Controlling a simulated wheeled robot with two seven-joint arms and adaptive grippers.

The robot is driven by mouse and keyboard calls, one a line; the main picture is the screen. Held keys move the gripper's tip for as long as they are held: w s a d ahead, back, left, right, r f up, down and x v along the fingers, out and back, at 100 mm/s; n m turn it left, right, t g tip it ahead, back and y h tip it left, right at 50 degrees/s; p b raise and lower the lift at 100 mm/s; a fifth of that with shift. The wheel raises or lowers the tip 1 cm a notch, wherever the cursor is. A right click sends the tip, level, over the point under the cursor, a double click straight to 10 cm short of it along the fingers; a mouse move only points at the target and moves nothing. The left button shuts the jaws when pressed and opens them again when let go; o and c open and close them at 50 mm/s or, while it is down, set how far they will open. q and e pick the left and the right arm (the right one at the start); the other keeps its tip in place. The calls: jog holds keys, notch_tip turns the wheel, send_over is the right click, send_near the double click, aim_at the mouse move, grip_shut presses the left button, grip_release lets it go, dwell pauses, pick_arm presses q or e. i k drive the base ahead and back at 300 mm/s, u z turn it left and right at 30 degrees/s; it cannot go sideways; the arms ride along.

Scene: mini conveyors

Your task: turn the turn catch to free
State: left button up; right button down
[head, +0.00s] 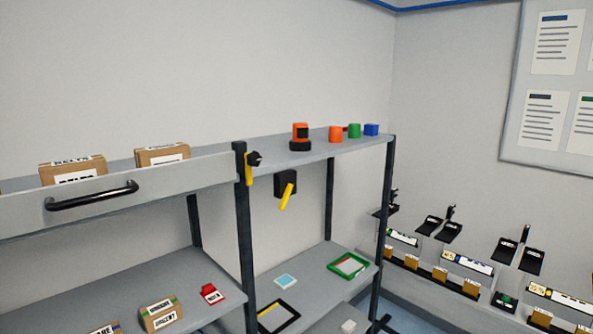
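A small yellow catch with a black knob (250,166) sits on the dark shelf post, at the right end of the grey front panel (170,200). Its yellow bar stands about upright. A black box with a yellow lever (286,190) is fixed under the shelf to its right, and the lever slants down and slightly left. I cannot tell for certain which of the two is the turn catch. Neither of my grippers is in view.
The panel has a black bar handle (92,196), with cartons (162,155) behind it. An orange-black device (300,136) and coloured blocks (354,130) stand on the right top shelf. Lower shelves hold boxes (160,315) and a green frame (348,265). Labelled bins stand right.

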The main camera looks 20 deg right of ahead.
aim_at(253, 158)
jog(key=z, duration=0.3)
jog(key=i, duration=1.2)
jog(key=u, duration=0.6)
